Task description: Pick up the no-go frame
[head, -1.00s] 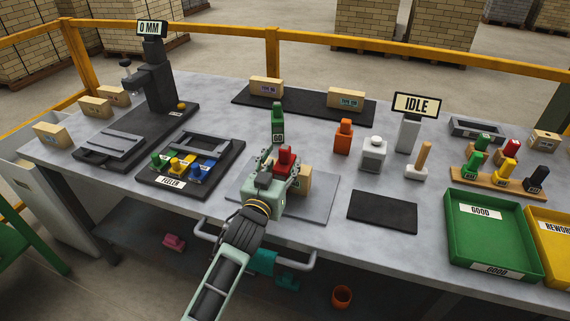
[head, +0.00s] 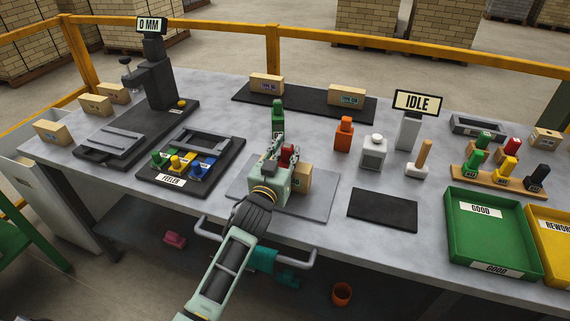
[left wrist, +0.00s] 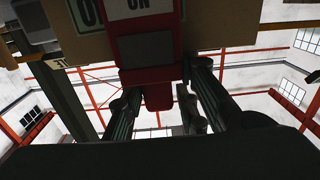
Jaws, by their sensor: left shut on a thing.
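The red no-go frame (head: 288,154) is at the fingers of my left gripper (head: 280,152), above the grey pad in front of the green GO frame (head: 278,119). The gripper is shut on it, and the fingers and hand hide part of it in the head view. In the left wrist view the red frame (left wrist: 148,48), with a white label on it, shows between the two fingers (left wrist: 165,108). A tan brick (head: 301,179) is on the pad, partly hidden behind the gripper. My right gripper is not in view.
The feeler tray (head: 218,165) lies to the left. An orange block (head: 343,136) and a grey weight-like block (head: 373,154) stand to the right. A dark mat (head: 382,211) is empty. A green GOOD tray (head: 490,222) is at the right.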

